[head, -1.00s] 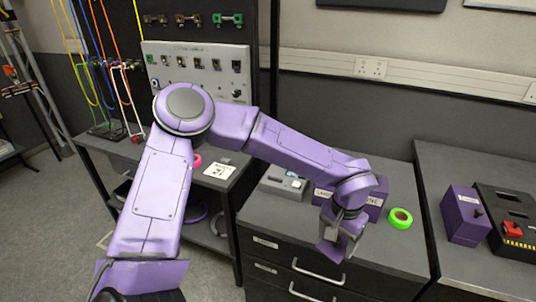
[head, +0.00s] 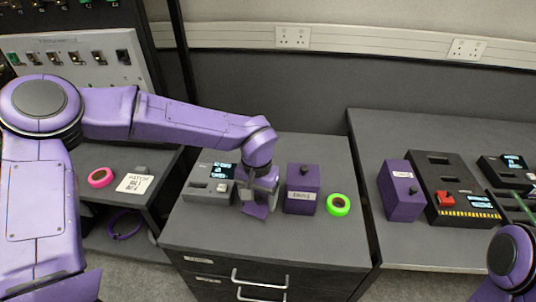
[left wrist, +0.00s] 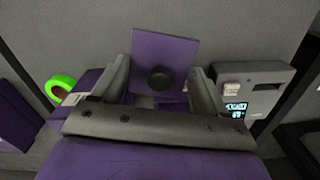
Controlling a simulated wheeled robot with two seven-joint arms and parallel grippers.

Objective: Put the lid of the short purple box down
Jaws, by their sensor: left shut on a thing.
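My left gripper (head: 258,196) hangs low over the grey cabinet top and is shut on a flat purple lid (head: 255,211). In the left wrist view the lid (left wrist: 165,52) lies between the two fingers, with a round black knob on its face. I cannot tell whether the lid touches the cabinet top. A purple box (head: 302,188) with a black knob and a white label stands just right of the gripper. My right gripper is out of view.
A grey device with a small screen (head: 209,184) sits left of the gripper. A green tape roll (head: 338,204) lies right of the middle purple box. A black panel with a red part (head: 455,188) is on the right desk. The cabinet's front strip is clear.

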